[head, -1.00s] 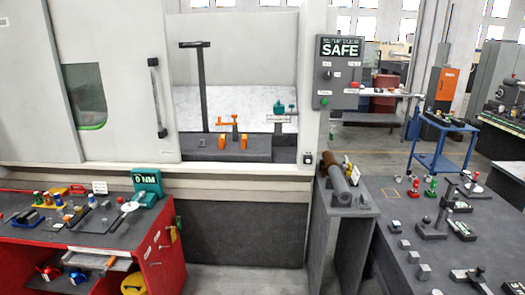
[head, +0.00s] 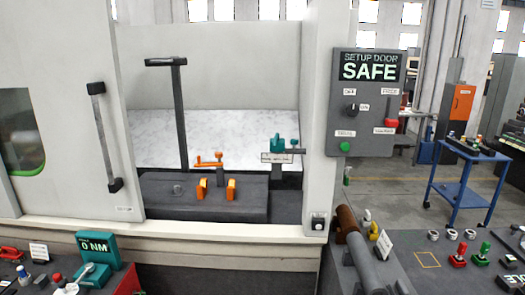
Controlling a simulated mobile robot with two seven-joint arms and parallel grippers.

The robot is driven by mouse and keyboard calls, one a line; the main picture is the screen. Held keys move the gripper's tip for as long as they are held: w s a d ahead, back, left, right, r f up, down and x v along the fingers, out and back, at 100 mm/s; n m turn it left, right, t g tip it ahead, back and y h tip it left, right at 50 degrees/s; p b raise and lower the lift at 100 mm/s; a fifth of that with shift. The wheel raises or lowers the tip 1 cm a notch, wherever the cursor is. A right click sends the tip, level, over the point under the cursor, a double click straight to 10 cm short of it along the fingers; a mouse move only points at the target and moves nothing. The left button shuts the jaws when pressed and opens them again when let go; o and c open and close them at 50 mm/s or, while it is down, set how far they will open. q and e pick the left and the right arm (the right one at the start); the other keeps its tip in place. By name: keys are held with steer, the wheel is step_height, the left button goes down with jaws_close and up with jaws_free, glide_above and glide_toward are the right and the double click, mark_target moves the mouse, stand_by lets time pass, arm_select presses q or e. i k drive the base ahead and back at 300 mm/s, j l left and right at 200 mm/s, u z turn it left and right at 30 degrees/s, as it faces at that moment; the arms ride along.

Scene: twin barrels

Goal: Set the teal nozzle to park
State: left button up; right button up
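The teal nozzle (head: 277,145) sits on a dark post at the back right of the machine's open bay. A small teal piece (head: 294,142) stands just to its right on a dark arm. A white label (head: 274,158) is mounted just below the nozzle; its text is too small to read. Which setting the nozzle stands at I cannot tell. Neither of my grippers is in view.
Two orange clamps (head: 230,189) and a tall dark post (head: 181,115) stand in the bay. The door (head: 70,110) is slid left. A panel (head: 365,105) reads SAFE at right. A brown-ended cylinder (head: 352,240) and benches stand in front.

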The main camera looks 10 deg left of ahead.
mark_target(277, 138)
steer(key=i+u, duration=0.15)
steer(key=i, duration=0.2)
steer(key=i+j+z, duration=0.1)
steer(key=z, duration=0.3)
steer(key=i+j+z, duration=0.1)
steer(key=z, duration=0.3)
steer(key=i+j+z, duration=0.1)
steer(key=z, duration=0.3)
steer(key=i+j+z, duration=0.2)
steer(key=j, duration=0.35)
steer(key=j+z, duration=0.2)
steer(key=j, duration=0.35)
